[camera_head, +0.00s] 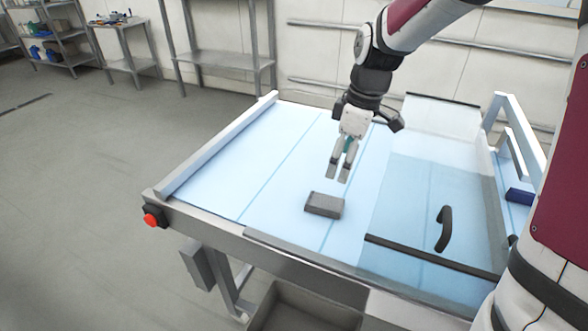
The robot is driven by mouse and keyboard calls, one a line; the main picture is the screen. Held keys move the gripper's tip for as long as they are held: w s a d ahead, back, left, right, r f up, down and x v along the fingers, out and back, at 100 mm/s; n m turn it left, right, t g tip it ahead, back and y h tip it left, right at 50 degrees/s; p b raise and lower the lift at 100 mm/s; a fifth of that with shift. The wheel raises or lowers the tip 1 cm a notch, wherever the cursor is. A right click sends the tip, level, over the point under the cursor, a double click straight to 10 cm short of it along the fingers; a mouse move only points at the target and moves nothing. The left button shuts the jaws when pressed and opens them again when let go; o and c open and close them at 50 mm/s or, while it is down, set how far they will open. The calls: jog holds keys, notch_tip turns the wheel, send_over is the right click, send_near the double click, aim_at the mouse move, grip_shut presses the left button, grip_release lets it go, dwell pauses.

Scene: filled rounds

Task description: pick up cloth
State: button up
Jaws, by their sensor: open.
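The only cloth-like thing I see is a small dark grey folded block (324,204), which I take for the cloth. It lies flat on the light blue table surface (262,190), left of the clear panel. My gripper (338,179) points down, open and empty, above and slightly to the right of the grey block. The fingertips appear apart from it. The exact height of the gap is hard to tell from this view.
A clear panel with a dark handle (444,229) covers the right part of the table. A raised white rail (222,142) runs along the left edge. A red button (151,220) sits at the near left corner. A dark blue object (519,196) lies at right.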

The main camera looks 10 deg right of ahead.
send_over(325, 201)
jog(key=shift+n, duration=0.3)
jog(key=f, duration=0.5)
jog(key=s+f, duration=0.1)
jog(key=f, duration=0.2)
jog(key=shift+d+f, duration=0.1)
jog(key=shift+d, duration=0.2)
jog(key=shift+w+a+f, duration=0.1)
jog(key=shift+w+f, duration=0.05)
jog(key=shift+f, duration=0.85)
jog(key=shift+w+a+f, duration=0.1)
jog(key=shift+w+f, duration=0.05)
jog(key=shift+f, duration=0.8)
jog(key=shift+w+a+f, duration=0.1)
jog(key=shift+w+f, duration=0.05)
jog(key=shift+f, duration=0.85)
jog(key=shift+d, duration=0.1)
jog(key=c, duration=1.2)
